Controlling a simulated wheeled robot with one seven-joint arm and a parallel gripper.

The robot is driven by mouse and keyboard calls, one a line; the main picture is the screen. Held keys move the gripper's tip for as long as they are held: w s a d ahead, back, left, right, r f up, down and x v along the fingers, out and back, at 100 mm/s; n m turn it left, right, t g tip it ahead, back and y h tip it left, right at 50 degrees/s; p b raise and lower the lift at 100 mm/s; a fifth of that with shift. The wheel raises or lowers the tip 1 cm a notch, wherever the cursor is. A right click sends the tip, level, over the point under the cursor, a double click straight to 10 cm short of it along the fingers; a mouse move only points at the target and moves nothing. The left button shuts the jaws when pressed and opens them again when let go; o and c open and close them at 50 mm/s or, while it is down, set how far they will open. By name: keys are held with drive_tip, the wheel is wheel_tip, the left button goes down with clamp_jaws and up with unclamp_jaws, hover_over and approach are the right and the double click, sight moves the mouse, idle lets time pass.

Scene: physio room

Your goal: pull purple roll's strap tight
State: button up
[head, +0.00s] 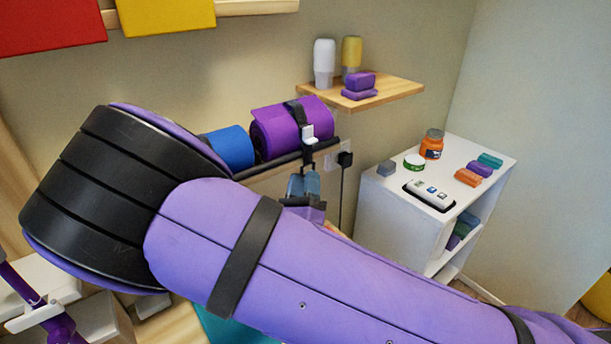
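The purple roll (272,136) lies on a narrow dark-edged wall shelf, right of a blue roll (231,147). A dark strap (297,112) runs over its right part, with a white tab (308,132) at the front. What seems to be my gripper (305,178) shows small below the tab, in front of the shelf, beyond my lavender arm. A dark strip stands between it and the tab; I cannot tell whether this is finger or strap. The fingertips are too small to tell open from shut, and contact with the strap is unclear.
A wooden shelf (405,88) at upper right holds a white bottle (324,62), a yellow bottle (352,55) and purple blocks (360,85). A white cabinet (385,200) with jars, a remote-like device and coloured blocks stands right. My arm hides much of the lower foreground.

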drive_tip(key=shift+x, duration=0.75)
drive_tip(key=shift+c, duration=0.4)
clamp_jaws()
wheel_tip(320, 180, down, 7)
drive_tip(key=shift+r, duration=0.2)
drive_tip(key=shift+y, duration=0.3)
drive_tip(key=shift+o, duration=0.4)
unclamp_jaws()
drive_tip(key=shift+s, duration=0.1)
